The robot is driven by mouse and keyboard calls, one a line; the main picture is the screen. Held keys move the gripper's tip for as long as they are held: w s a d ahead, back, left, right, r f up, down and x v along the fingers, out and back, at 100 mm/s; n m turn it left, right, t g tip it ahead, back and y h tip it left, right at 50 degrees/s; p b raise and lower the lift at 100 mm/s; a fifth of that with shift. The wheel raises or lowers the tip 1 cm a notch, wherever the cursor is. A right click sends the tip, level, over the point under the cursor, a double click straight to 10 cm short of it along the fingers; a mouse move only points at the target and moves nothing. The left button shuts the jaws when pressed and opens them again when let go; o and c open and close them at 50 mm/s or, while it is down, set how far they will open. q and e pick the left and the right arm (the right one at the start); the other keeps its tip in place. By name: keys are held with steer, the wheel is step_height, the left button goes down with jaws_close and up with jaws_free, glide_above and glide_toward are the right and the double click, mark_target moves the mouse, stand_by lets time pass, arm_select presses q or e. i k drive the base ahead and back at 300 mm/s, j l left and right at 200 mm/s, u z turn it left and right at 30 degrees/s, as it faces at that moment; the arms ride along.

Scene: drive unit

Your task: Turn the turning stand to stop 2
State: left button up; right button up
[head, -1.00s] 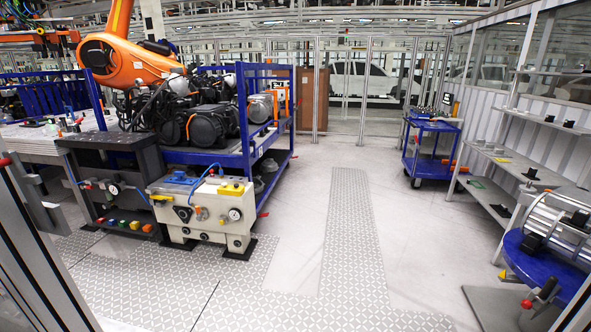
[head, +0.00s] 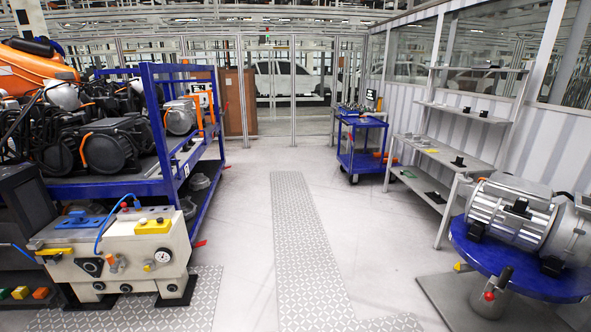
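The turning stand shows at the right as a round blue top (head: 485,254) on a grey pedestal over a dark floor plate. A silver ribbed drive unit (head: 505,213) lies on the blue top, with black clamps around it. A black handle with a red ball (head: 489,296) sticks out at the front edge of the stand. No stop number can be read from here. Neither of my grippers is in view, and nothing touches the stand.
A cream test box (head: 110,250) with coloured fittings stands at the front left, before a blue rack (head: 150,100) of motors. A blue cart (head: 362,145) and grey shelves (head: 440,152) stand further back at the right. The middle floor (head: 245,220) is clear.

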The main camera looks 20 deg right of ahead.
mark_target(545, 257)
steer(key=i+z, duration=0.7)
steer(key=z, duration=0.2)
steer(key=i+z, duration=0.25)
steer(key=z, duration=0.2)
steer(key=i+j+z, duration=0.15)
steer(key=z, duration=0.3)
steer(key=i+j+z, duration=0.15)
steer(key=i+z, duration=0.2)
steer(key=i+j+z, duration=0.55)
steer(key=z, duration=0.2)
